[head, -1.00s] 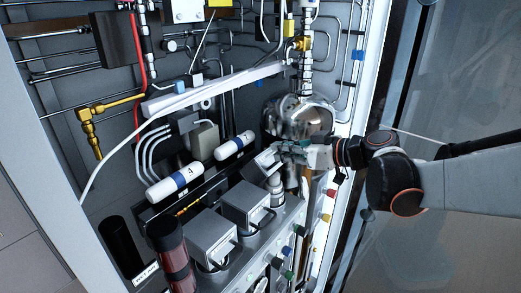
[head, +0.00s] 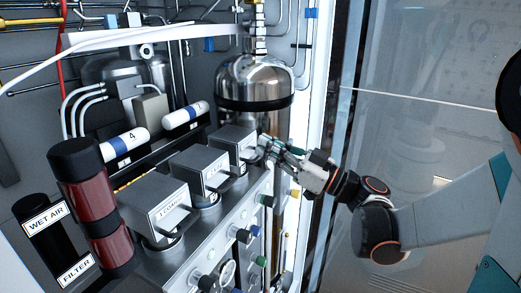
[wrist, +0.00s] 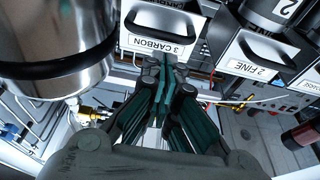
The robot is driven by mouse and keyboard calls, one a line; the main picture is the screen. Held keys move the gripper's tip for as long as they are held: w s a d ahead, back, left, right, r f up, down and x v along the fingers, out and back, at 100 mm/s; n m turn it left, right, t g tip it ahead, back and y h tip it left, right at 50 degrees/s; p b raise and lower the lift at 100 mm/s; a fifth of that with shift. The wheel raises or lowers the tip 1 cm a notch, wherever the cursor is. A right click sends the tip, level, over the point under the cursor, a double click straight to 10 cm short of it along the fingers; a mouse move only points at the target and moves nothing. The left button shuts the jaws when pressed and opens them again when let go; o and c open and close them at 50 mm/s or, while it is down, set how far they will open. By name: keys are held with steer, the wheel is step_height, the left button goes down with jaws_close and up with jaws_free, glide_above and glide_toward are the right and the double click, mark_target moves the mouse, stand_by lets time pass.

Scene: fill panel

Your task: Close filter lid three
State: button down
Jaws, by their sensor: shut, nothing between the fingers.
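Filter lid three is a grey box-shaped lid (head: 233,143), the farthest of a row of three. It looks level, like the other two. In the wrist view its front carries the label "3 CARBON" (wrist: 160,44) and a handle. My gripper (head: 268,146) is at the front right of this lid, near its handle. In the wrist view the closed fingertips (wrist: 170,68) are just below the label, with nothing held. I cannot tell whether they touch the lid. The contact line under the lid is partly hidden.
Lid two (head: 201,170), marked "2 FINE" in the wrist view (wrist: 252,62), and the nearest lid (head: 158,205) stand to the left. A shiny metal tank (head: 254,82) rises behind lid three. Coloured knobs line the panel front below. Open room lies right of the cabinet frame.

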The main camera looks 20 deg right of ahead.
step_height(320, 180, down, 2)
steer(key=shift+s+d+b, duration=0.1)
steer(key=shift+s+b, duration=0.05)
steer(key=shift+b, duration=0.5)
steer(key=shift+s+f, duration=0.1)
